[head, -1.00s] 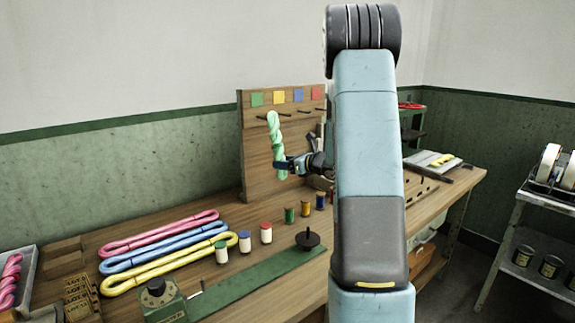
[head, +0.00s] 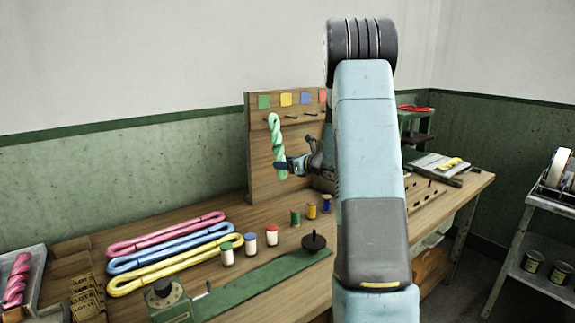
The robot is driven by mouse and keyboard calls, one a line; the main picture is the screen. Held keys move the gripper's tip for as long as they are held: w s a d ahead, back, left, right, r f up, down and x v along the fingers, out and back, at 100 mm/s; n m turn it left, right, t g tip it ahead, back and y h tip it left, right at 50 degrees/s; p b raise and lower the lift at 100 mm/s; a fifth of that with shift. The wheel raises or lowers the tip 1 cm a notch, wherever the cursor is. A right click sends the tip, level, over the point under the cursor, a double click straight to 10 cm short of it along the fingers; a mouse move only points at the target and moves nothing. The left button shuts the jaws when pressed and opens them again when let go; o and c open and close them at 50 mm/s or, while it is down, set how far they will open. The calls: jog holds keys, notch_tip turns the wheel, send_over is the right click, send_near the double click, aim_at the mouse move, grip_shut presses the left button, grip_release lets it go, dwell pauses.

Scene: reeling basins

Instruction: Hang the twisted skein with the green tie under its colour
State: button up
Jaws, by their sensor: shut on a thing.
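The twisted skein (head: 277,140) is pale green and hangs upright in front of the wooden peg board (head: 259,160). My gripper (head: 283,166) is shut on its lower part. The peg under green is mostly covered by the skein. I cannot tell whether the top loop is around that peg or only in front of it. The tie cannot be made out.
Pink, blue and yellow skeins (head: 175,254) lie on the bench at left. Several thread spools (head: 271,236) and a dark spindle (head: 313,242) stand in front of the board. My arm hides the board's right side. A bare peg (head: 290,117) is right of the skein.

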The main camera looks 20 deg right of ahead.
jog(key=shift+d+f+x, duration=0.1)
jog(key=shift+d+x, duration=0.05)
jog(key=shift+x, duration=0.6)
jog(key=shift+d+f+x, duration=0.1)
jog(key=shift+d+x, duration=0.05)
jog(key=shift+x, duration=0.65)
jog(key=shift+w, duration=0.15)
jog(key=o, duration=1.1)
jog(key=shift+o, duration=0.2)
jog(key=v, duration=1.3)
jog(key=shift+s+d, duration=0.2)
jog(key=shift+s, duration=0.1)
